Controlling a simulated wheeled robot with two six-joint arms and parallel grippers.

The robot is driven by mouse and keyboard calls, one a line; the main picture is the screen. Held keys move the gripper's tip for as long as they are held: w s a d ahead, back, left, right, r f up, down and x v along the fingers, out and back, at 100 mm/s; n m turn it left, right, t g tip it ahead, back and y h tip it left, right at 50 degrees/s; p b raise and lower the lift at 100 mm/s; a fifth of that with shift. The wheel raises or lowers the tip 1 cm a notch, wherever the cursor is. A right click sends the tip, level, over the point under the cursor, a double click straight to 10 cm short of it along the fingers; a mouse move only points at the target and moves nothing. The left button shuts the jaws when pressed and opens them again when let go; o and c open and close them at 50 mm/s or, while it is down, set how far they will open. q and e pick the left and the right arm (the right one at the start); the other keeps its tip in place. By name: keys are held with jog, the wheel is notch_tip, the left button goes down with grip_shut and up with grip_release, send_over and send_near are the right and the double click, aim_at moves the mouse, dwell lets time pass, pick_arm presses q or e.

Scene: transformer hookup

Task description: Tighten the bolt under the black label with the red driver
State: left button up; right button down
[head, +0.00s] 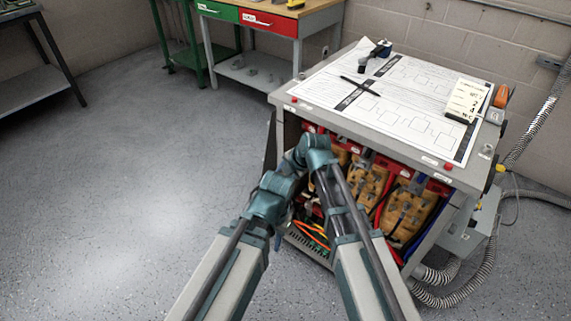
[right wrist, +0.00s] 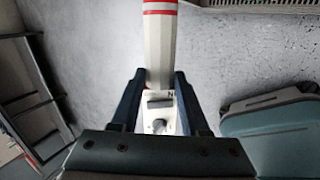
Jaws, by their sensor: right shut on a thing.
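In the right wrist view, my right gripper (right wrist: 160,88) is shut on a white tool with red bands (right wrist: 160,45). The tool has a pale plate with a dark slot and a round knob between the fingers; its far end runs out of the frame at the top. I cannot tell if it is the red driver. In the head view, the grey cabinet (head: 455,175) has an open front with tan blocks (head: 408,212), red parts and cables. I cannot make out the bolt or a black label there. My arms cover part of the opening, and neither gripper shows clearly.
Ribbed hoses (head: 488,265) run at the right. A workbench (head: 325,15) stands behind; the floor at left is clear.

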jog(key=shift+w+r, duration=0.1)
jog(key=shift+w, duration=0.1)
dwell(0.4)
jog(key=shift+w+d, duration=0.8)
jog(key=shift+w, duration=0.25)
jog(key=shift+w+d, duration=0.75)
jog(key=shift+w, duration=0.25)
jog(key=shift+w+d, duration=0.85)
jog(key=shift+w, duration=0.2)
dwell(3.0)
jog(key=shift+s+a, duration=0.1)
jog(key=shift+s, duration=0.05)
jog(key=shift+n, duration=0.3)
jog(key=shift+s+a, duration=0.65)
jog(key=shift+s, duration=0.2)
jog(key=shift+s+a, duration=0.65)
jog(key=shift+s, duration=0.2)
